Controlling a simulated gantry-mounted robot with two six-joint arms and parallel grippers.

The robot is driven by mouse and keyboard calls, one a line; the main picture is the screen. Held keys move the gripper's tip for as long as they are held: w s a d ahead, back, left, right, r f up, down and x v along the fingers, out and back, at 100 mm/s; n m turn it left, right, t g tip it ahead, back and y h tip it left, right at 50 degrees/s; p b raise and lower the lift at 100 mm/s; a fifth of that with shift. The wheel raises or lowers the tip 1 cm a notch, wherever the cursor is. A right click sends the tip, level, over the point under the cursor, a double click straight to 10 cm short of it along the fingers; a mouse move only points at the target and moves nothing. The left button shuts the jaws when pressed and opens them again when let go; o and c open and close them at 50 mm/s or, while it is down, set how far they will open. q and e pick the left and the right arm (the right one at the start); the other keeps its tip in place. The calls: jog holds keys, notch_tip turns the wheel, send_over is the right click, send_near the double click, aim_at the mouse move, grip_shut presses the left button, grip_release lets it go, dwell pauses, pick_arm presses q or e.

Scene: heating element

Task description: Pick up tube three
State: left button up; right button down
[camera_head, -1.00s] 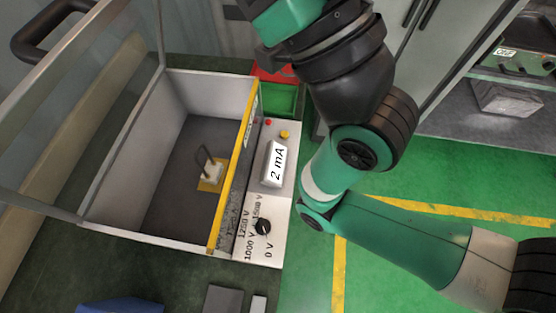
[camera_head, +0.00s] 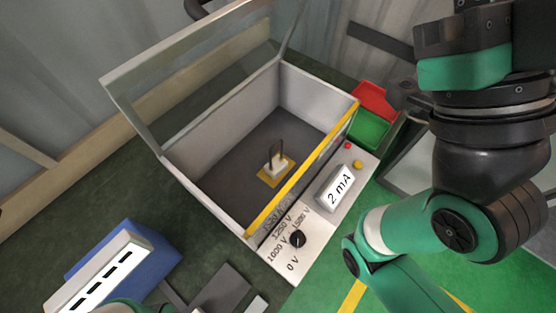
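No tube that I can identify as tube three shows in the head view. A blue box (camera_head: 150,268) at the lower left has a white top face (camera_head: 78,289) with several dark slots; I cannot tell what sits in them. An open-lidded test box (camera_head: 205,205) stands in the middle, with a small white fixture (camera_head: 275,165) with dark upright prongs on a yellow plate inside. My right arm fills the right side, but its gripper is out of view.
The test box has a raised glass lid (camera_head: 205,60) and a front panel with a 2 mA display (camera_head: 335,188) and a black voltage knob (camera_head: 297,239).

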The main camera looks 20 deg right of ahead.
jog(key=shift+c, duration=0.8)
grip_release()
